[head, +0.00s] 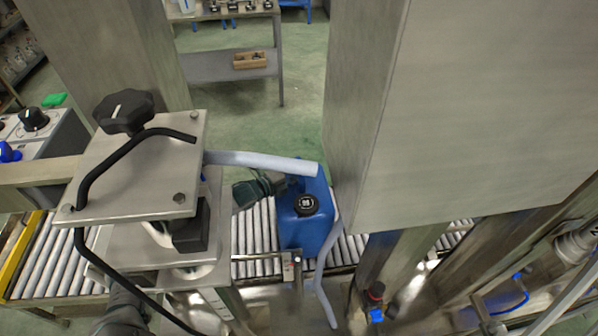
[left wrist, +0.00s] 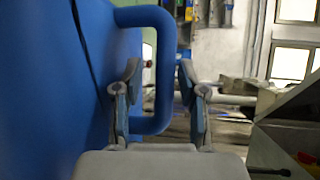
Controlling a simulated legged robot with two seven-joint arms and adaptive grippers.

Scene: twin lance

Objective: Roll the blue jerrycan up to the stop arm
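The blue jerrycan (head: 303,232) stands upright on the roller conveyor, its black cap on top. My left gripper (head: 279,184) is at its upper left side, by the handle; the fingertips are partly hidden in the head view. In the left wrist view, the open fingers (left wrist: 158,75) stand either side of the jerrycan's blue handle (left wrist: 164,60), with a visible gap on the right. The jerrycan's wall (left wrist: 50,90) fills the left of that view. My right gripper is not in view. I cannot clearly pick out the stop arm.
The roller conveyor (head: 70,262) runs left to right, with bare rollers left of the jerrycan. A steel plate with a black knob (head: 123,111) overhangs it at left. A large grey cabinet (head: 470,110) blocks the view at right. A pale hose (head: 262,161) passes above the jerrycan's far side.

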